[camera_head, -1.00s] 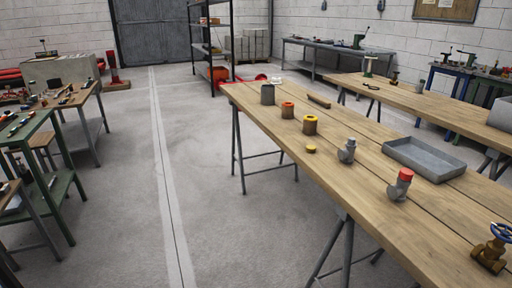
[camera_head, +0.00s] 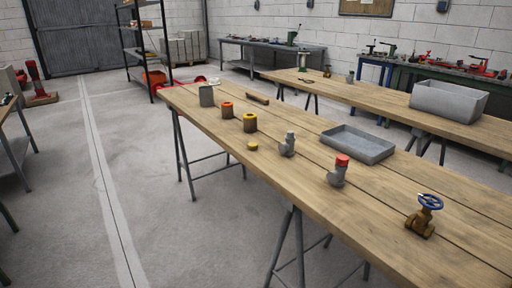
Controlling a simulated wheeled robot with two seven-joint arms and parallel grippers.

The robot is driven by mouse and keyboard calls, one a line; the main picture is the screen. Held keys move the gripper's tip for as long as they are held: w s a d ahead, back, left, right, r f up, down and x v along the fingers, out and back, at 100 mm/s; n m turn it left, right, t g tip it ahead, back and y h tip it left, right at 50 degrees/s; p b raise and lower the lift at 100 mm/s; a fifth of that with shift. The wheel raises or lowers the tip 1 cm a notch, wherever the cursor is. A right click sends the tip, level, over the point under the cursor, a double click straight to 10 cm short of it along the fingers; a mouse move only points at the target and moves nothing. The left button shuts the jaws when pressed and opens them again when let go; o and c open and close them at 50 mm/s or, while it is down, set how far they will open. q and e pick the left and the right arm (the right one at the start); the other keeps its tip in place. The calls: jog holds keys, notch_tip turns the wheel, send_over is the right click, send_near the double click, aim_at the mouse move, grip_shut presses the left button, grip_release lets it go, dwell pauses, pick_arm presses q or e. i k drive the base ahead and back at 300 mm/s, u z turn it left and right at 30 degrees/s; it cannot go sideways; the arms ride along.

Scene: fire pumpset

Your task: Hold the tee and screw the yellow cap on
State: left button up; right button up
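The yellow cap (camera_head: 252,146) lies on the wooden workbench (camera_head: 290,185) near its left edge. A grey tee fitting (camera_head: 288,145) stands just right of it, apart from it, with nothing yellow on it. A second grey fitting (camera_head: 337,175) with a red cap (camera_head: 342,160) on top stands nearer on the same bench. Neither of my grippers shows in the head view.
A grey tray (camera_head: 357,145), a brass valve with a blue handwheel (camera_head: 424,214), yellow-topped (camera_head: 250,123) and red-topped (camera_head: 227,110) cylinders, a grey cup (camera_head: 206,96) and a wooden bar (camera_head: 258,98) share the bench. Trestle legs stand below. The floor (camera_head: 150,190) left of the bench is open.

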aim_at(287, 148)
jog(key=u, duration=0.55)
jog(key=i, duration=1.45)
jog(key=z, duration=0.15)
